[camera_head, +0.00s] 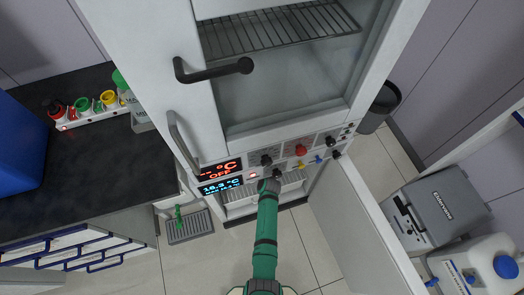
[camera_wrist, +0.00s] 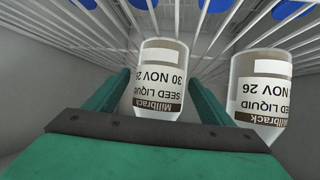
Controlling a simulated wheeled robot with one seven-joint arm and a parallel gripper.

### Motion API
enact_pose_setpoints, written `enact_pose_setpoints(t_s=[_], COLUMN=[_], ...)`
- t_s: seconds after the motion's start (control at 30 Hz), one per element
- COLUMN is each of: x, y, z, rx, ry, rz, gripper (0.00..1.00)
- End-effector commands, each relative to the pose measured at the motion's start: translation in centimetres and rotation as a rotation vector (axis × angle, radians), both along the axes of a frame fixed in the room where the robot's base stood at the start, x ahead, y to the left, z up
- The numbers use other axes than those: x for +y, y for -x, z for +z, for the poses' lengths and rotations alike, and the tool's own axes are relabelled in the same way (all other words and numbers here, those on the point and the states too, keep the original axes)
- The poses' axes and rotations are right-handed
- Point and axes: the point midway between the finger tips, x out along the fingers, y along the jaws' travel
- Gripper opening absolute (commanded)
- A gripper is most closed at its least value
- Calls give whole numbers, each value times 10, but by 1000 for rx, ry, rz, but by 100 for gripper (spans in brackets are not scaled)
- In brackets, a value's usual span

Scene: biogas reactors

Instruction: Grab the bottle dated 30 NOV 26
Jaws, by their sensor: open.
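In the wrist view a clear bottle (camera_wrist: 160,62) with a white label reads "30 NOV 26", "SEED LIQUID" and "Millbrack", upside down in the picture. My gripper (camera_wrist: 160,84) is open, with one green finger on each side of this bottle. I cannot tell whether either finger touches it. A second similar bottle (camera_wrist: 259,72) stands to the right, outside the right finger. Its label shows "NOV 26" and "SEED LIQUID"; the day number is not readable. In the head view my arm reaches into the low compartment of the white cabinet (camera_head: 155,60), and the gripper and bottles are hidden there.
White wire racks (camera_wrist: 70,25) surround the bottles, with blue round objects (camera_wrist: 285,10) beyond. In the head view the lower door (camera_head: 365,235) stands open to the right. A dark counter (camera_head: 85,170) is at left; a grey box (camera_head: 440,212) stands at right.

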Motion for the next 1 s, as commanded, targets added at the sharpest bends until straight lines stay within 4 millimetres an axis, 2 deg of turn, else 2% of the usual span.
enact_pose_setpoints(t_s=[0.03, 0.2, 0.23, 0.27, 0.57, 0.67, 0.87, 1.0], x=[0, 1, 1, 1, 2, 0, -1, -6], y=[0, 0, 0, -1, 0, 10, 45, 79], z=[0, 0, 0, 1, 4, 2, 2, 2], rx=[0, 0, 0, -2, -3, -1, 0, 1], ry=[0, 0, 0, 0, 0, 1, 1, 0], rz=[0, 1, 1, 1, 3, 2, 6, 6], gripper=[68, 28, 21, 18, 18, 18, 18, 18])
